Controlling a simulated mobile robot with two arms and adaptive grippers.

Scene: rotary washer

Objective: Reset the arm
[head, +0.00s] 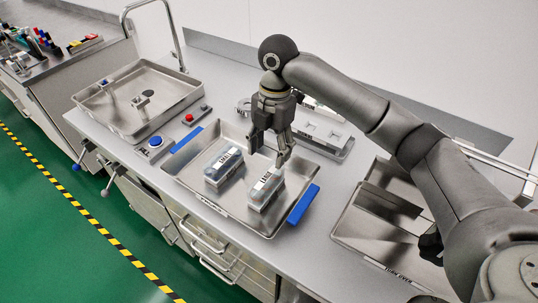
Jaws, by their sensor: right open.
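My right arm reaches in from the right, bent high over the counter. Its right gripper (267,157) points down with its fingers apart and nothing seen between them. It is over the far part of a metal tray (187,181) with blue handles. Two grey-blue labelled racks stand in the tray: the left rack (222,165) and the right rack (264,190). The gripper's fingertips are just behind the right rack; I cannot tell whether they touch it. My left gripper does not show.
A sink tray with a tall faucet (178,42) stands at the back left. A red button (189,117) and a blue button (155,141) are beside the tray. A white holder (325,132) is behind it. A metal bin (352,228) is at the right.

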